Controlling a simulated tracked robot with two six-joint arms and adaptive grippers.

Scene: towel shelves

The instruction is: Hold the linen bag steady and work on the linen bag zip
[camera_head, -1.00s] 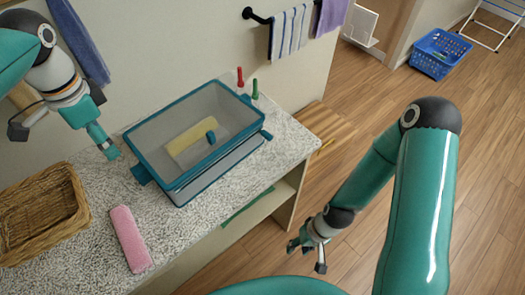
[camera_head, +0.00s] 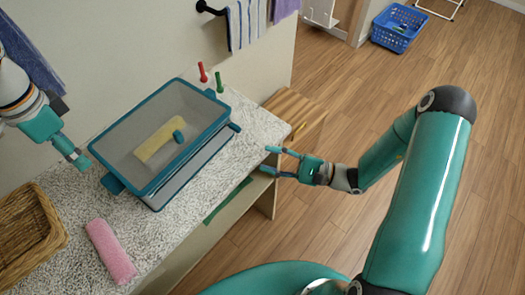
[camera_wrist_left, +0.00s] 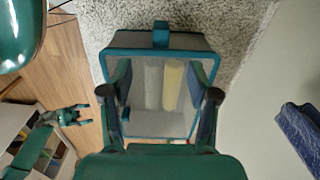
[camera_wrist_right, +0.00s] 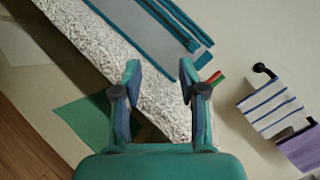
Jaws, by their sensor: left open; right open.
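The linen bag (camera_head: 118,140) is a grey, see-through box with teal edges, lying on the speckled counter. A teal tab sticks out at each end, and a yellow folded cloth (camera_head: 160,140) with a small blue piece by it shows within its outline. I cannot tell which part is the zip pull. My left gripper (camera_head: 80,161) is open and empty just off the bag's left end; in the left wrist view the bag (camera_wrist_left: 158,40) shows between its fingers. My right gripper (camera_head: 280,162) is open and empty, off the counter's front right edge, apart from the bag.
A pink rolled towel (camera_head: 110,250) and a wicker basket (camera_head: 30,235) lie on the counter at the left. A red peg (camera_head: 202,72) and a green peg (camera_head: 219,82) stand behind the bag. Towels hang on the wall. A wooden stool (camera_head: 300,108) and open floor are to the right.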

